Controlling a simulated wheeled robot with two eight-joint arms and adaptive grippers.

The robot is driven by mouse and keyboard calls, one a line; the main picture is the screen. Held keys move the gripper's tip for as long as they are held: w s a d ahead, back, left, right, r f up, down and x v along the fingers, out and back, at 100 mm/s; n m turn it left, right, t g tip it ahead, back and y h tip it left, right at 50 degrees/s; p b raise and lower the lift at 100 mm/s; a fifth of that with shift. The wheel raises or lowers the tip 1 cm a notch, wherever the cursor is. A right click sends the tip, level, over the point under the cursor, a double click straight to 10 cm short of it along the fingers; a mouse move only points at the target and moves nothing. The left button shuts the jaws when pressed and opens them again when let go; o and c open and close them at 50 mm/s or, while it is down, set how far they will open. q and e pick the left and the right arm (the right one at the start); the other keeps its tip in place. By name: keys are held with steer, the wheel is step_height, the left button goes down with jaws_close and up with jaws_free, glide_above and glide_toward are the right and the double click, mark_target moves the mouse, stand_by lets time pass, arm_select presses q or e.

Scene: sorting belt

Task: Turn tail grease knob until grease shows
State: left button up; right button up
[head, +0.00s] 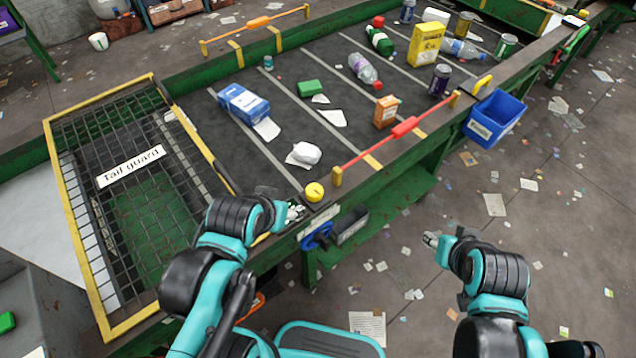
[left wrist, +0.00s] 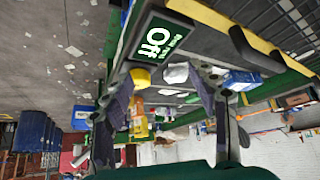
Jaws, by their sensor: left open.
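A yellow round knob (head: 315,192) stands on the belt's near rail, just right of my left gripper (head: 293,212). A blue wheel-like knob (head: 317,237) sits lower on the side of the frame. I cannot tell which is the grease knob, and no grease is visible.
The caged tail guard (head: 130,167) lies left of my left arm. The dark belt (head: 225,125) carries cartons, bottles, cans and paper. A red bar (head: 404,128) runs above the near rail. A blue bin (head: 495,118) hangs at the right. Littered floor lies in front.

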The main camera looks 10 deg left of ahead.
arm_select(q)
steer(key=w+d+r+n+g+p, duration=0.1)
steer(key=w+d+r+g+p, duration=0.1)
steer(key=w+r+g+p, duration=0.15)
steer(key=n+g+p, duration=0.1)
steer(key=g+p, duration=0.2)
steer(key=p, duration=0.2)
glide_above(314, 190)
steer(key=shift+r, duration=0.25)
steer(key=shift+w+f+g, duration=0.1)
steer(key=shift+g, duration=0.25)
steer(key=shift+d+f, duration=0.1)
steer(key=shift+f, duration=0.15)
step_height(314, 190, down, 8)
steer(key=shift+r+b, duration=0.25)
steer(key=shift+b, duration=0.75)
steer(key=c, duration=1.2)
